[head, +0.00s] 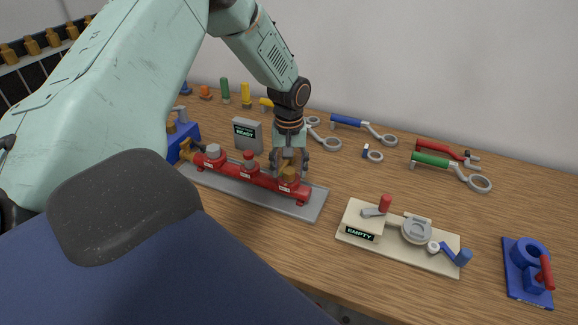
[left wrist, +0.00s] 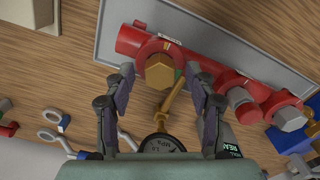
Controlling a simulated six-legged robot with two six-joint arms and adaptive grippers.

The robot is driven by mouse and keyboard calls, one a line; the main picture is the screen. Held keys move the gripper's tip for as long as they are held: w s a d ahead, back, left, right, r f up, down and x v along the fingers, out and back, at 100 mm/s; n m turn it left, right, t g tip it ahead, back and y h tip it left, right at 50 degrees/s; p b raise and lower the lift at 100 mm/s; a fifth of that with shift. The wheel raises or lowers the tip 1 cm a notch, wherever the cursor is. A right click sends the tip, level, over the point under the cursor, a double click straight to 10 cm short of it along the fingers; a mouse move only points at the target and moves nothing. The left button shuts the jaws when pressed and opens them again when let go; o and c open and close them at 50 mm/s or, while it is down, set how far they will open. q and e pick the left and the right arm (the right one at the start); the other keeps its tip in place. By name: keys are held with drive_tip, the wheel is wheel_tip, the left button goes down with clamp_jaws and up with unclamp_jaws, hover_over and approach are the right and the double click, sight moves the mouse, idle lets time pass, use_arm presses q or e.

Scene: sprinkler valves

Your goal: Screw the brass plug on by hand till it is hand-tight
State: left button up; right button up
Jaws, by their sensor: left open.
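The brass plug (head: 289,172) is a hex-headed piece at the right end of a red pipe manifold (head: 265,183). In the left wrist view the plug (left wrist: 159,71) shows its hex head from above, seated at a red port. My left gripper (head: 289,162) is right over the plug, pointing down. In the left wrist view its two fingers (left wrist: 160,80) are open, one on each side of the plug, with gaps visible. I cannot tell how far the plug is threaded in. My right gripper is not in view.
The manifold sits on a grey plate (head: 312,204). A pressure gauge (left wrist: 161,144) with a brass stem stands close beside the plug. A grey READY sign box (head: 247,135) is behind. A cream EMPTY fixture (head: 375,247), wrenches (head: 445,163) and a blue fixture (head: 521,278) lie right.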

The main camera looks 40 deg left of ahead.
sight(289, 171)
use_arm(q)
wheel_tip(289, 171, up, 12)
idle(0.4)
drive_tip(key=shift+s+f, duration=0.1)
drive_tip(key=shift+f, duration=0.05)
